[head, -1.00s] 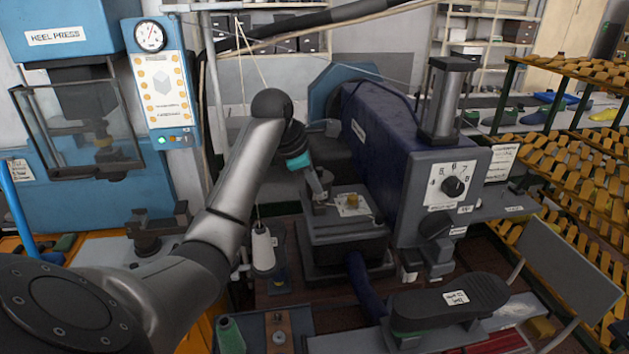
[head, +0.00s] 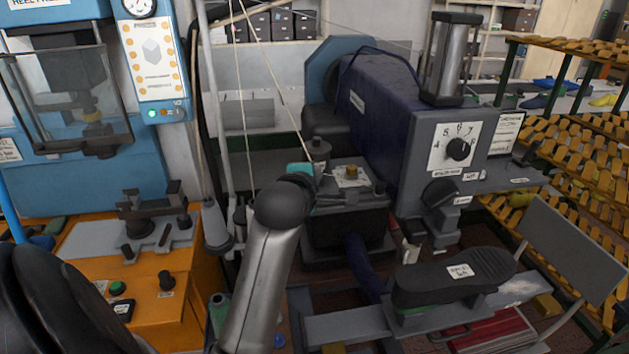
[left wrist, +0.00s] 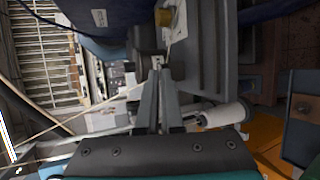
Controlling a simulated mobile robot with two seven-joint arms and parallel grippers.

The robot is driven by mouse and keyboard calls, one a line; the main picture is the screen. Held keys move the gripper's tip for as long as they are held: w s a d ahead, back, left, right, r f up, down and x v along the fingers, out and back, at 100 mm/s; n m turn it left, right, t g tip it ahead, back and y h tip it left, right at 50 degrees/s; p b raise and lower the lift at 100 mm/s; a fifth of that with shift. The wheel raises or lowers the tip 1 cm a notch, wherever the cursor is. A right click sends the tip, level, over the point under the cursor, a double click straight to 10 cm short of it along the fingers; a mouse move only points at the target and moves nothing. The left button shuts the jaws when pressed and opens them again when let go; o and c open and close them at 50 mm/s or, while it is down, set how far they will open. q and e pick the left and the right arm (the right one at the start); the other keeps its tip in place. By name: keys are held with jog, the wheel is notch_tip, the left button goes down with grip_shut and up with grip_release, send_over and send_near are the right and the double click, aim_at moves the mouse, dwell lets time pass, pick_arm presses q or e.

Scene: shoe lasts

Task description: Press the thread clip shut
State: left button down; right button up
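The sewing machine (head: 385,125) has a dark block (head: 345,222) with a light plate (head: 352,178) and a brass knob (head: 351,171) on top. A small grey post (head: 318,148) stands by its left rear corner, with thread running to it; it may be the thread clip, but its jaws are too small to make out. My left gripper (left wrist: 157,66) has its fingers together, tips at a dark round part (left wrist: 150,62) beside the block; whether they touch it I cannot tell. In the head view my wrist hides most of the gripper. My right gripper is out of view.
The blue heel press (head: 70,100) stands left, and a dark shoe-shaped piece (head: 450,275) lies front right. Threads hang across the back left.

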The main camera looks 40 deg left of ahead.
pick_arm(q)
jog(key=b, duration=0.1)
jog(key=f+t+y+b, duration=0.1)
jog(key=b, duration=0.1)
jog(key=f+m+t+b, duration=0.1)
jog(key=b, duration=0.1)
jog(key=shift+s+d+f+y, duration=0.15)
jog(key=shift+d+f+y, duration=0.1)
jog(key=shift+y, duration=0.15)
jog(key=shift+t+y+b, duration=0.3)
jog(key=shift+t+b, duration=0.5)
jog(key=shift+b, duration=0.2)
jog(key=c, duration=1.5)
grip_release()
jog(key=shift+m, duration=0.3)
jog(key=shift+c, duration=0.2)
jog(key=o, duration=0.5)
jog(key=shift+c, duration=0.2)
